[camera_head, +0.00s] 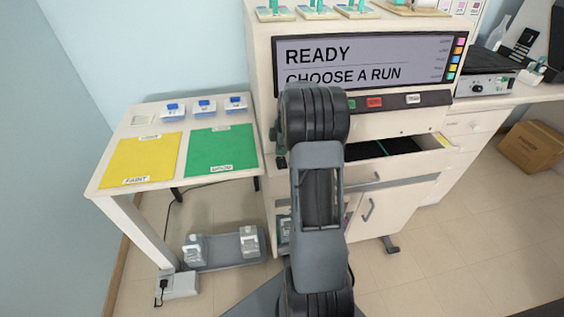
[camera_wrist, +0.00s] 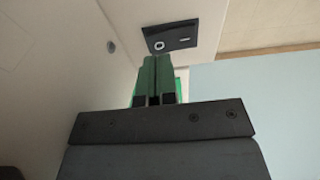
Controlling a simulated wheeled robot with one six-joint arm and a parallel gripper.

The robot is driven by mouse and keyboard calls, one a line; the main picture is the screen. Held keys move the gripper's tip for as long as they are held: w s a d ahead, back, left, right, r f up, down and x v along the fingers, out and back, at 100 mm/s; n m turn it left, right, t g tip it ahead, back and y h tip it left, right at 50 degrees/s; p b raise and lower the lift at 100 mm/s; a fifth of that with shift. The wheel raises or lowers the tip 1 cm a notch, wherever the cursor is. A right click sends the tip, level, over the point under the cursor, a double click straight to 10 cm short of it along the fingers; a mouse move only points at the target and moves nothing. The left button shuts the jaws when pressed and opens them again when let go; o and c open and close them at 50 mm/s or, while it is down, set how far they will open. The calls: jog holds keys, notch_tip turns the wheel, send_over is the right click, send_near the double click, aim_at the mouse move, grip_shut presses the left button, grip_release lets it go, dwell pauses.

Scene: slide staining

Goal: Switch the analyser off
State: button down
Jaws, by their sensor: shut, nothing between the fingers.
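The analyser (camera_head: 262,75) is a large pale cabinet with a screen (camera_head: 365,62) reading "READY" and "CHOOSE A RUN". A dark strip below the screen carries a red button (camera_head: 374,102) and a white button (camera_head: 413,99); my arm covers its left part. In the wrist view a small black plate (camera_wrist: 171,37) with a pale ring and a pale slot sits on a beige panel. Which face this is, I cannot tell for sure. My gripper (camera_wrist: 157,58) has green fingers, shut and empty, with their tips just below the plate. Whether they touch it is unclear. The head view hides the gripper behind my arm.
A side table left of the analyser holds a yellow mat (camera_head: 142,159), a green mat (camera_head: 221,150) and blue-topped items. An open drawer (camera_head: 400,146) juts out below the control strip. A cardboard box (camera_head: 533,146) stands on the floor at right.

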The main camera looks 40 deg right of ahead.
aim_at(281, 159)
jog(key=shift+f+b, duration=0.85)
jog(key=shift+f, duration=0.35)
dwell(0.7)
jog(key=shift+r, duration=0.15)
jog(key=shift+r+p, duration=2.4)
jog(key=shift+r, duration=1)
